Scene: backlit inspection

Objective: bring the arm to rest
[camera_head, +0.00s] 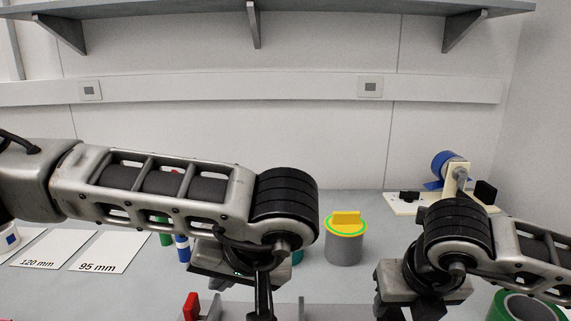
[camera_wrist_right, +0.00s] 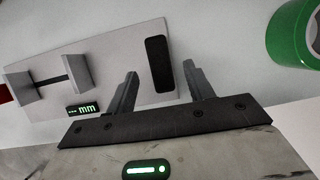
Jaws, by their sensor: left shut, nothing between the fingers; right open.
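My left arm reaches across the head view from the left, and its gripper (camera_head: 263,300) points down over the table, shut with nothing in it. My right arm comes in from the right, and its gripper (camera_head: 395,308) also points down, its fingertips cut off by the bottom edge. In the right wrist view the right gripper (camera_wrist_right: 160,82) is open and empty, its two fingers apart. Beyond the fingers is a grey measuring gauge (camera_wrist_right: 90,65) with upright jaws, a black pad and a small "mm" display.
A grey cylinder with a yellow handled top (camera_head: 344,248) stands between the arms. A green ring-shaped roll (camera_head: 500,306) is under the right arm. A blue roll on a stand (camera_head: 444,163) is at back right. Cards marked 120 mm (camera_head: 38,248) and 95 mm (camera_head: 110,250) lie left. A shelf (camera_head: 300,7) hangs above.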

